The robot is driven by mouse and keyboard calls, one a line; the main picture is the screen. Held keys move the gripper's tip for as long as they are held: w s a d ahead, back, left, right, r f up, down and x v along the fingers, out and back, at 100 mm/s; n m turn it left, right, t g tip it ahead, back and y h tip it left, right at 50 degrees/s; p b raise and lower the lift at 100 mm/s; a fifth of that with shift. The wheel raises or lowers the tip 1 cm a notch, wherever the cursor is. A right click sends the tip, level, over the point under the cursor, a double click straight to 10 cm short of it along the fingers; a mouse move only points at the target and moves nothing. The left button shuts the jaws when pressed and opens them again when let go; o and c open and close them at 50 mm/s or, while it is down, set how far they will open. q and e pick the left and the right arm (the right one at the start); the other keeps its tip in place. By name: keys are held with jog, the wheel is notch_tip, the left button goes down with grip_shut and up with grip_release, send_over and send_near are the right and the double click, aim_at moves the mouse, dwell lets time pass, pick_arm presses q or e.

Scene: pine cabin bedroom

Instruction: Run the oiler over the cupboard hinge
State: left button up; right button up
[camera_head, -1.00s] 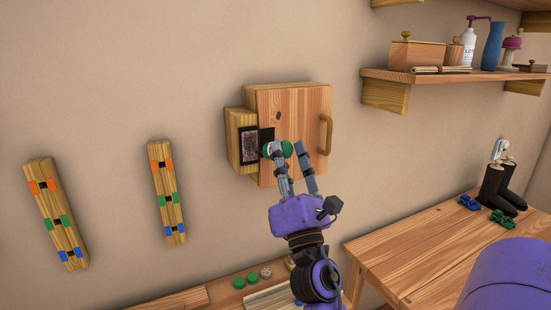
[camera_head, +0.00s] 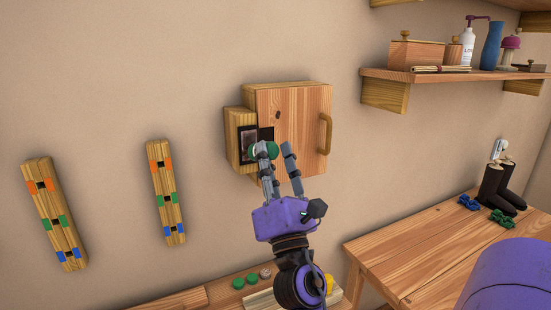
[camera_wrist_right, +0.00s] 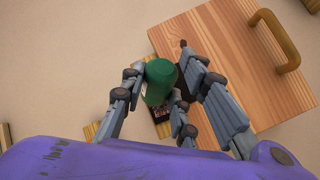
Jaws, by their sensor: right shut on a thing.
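The wooden cupboard (camera_head: 300,115) hangs on the wall with its door shut. The hinge (camera_head: 248,145) is a dark, brownish plate at its left side, partly covered by the oiler. My right gripper (camera_head: 276,155) is shut on the green oiler (camera_head: 267,150) and holds it in front of the hinge. In the right wrist view the green oiler (camera_wrist_right: 160,80) sits between my fingers, with part of the dark hinge (camera_wrist_right: 161,115) showing below it. I cannot tell whether the oiler touches the hinge. My left gripper is not in view.
The cupboard handle (camera_head: 326,134) is at the door's right edge. Two wooden strips with coloured bands (camera_head: 54,215) (camera_head: 166,190) hang to the left. A loaded shelf (camera_head: 440,76) is at upper right, above a table (camera_head: 440,245) with boots.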

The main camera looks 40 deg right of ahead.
jog(key=shift+s, duration=0.1)
jog(key=shift+s+a, duration=0.25)
jog(key=shift+s, duration=0.7)
jog(key=shift+s+a, duration=0.2)
jog(key=shift+s, duration=0.7)
jog(key=shift+s+a, duration=0.25)
jog(key=shift+s, duration=0.7)
jog(key=shift+s+a, duration=0.2)
jog(key=shift+s, duration=0.55)
jog(key=shift+s+a, duration=0.15)
jog(key=shift+s, duration=0.55)
